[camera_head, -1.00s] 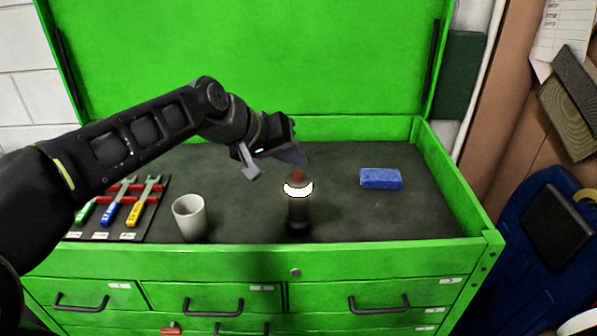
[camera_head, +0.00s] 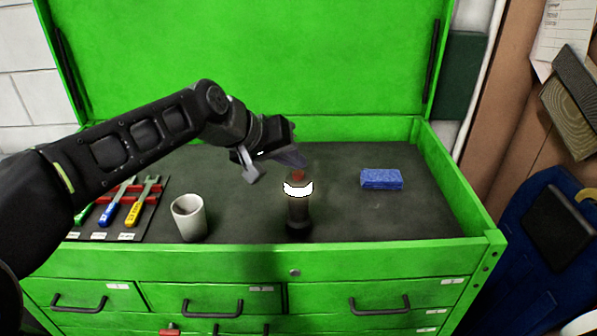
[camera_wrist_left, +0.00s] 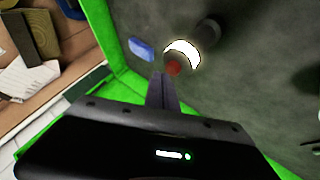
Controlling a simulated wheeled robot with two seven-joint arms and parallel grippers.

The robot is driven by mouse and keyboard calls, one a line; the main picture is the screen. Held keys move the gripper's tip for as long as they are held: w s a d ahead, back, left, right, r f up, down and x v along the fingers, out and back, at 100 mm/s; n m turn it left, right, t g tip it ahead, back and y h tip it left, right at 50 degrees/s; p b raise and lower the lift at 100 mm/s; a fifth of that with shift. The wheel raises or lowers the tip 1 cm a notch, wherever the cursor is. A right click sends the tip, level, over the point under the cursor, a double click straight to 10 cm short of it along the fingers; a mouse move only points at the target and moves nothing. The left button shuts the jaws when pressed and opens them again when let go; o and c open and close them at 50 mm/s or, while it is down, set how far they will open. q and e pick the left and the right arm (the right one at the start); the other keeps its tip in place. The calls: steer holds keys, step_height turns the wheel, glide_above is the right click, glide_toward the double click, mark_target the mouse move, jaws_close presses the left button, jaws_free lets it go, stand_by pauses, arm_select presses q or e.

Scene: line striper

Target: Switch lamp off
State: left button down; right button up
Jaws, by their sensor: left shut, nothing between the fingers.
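The lamp (camera_head: 298,212) is a dark upright cylinder with a bright white lit band near its top and a red button on top. It stands on the dark mat of the green tool chest, near the front edge. It also shows in the left wrist view (camera_wrist_left: 207,33), with its red button (camera_wrist_left: 173,68) just past my fingertips. My left gripper (camera_head: 303,163) is shut and empty, its tips just above and beside the red button. I cannot tell whether they touch it. My right gripper is not in view.
A blue sponge-like block (camera_head: 381,179) lies right of the lamp. A pale cup (camera_head: 189,217) stands to the left, beside a red rack (camera_head: 131,190) of coloured wrenches. The chest's green front rim (camera_head: 240,258) and raised lid (camera_head: 250,60) bound the mat.

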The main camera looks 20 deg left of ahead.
mark_target(295, 175)
arm_select(q)
steer(key=shift+f+b, duration=0.45)
stand_by(0.4)
steer(key=shift+r, duration=0.1)
steer(key=shift+r+p, duration=0.65)
steer(key=shift+r, duration=0.15)
steer(key=shift+r, duration=0.15)
step_height(295, 175, up, 6)
steer(key=p, duration=0.4)
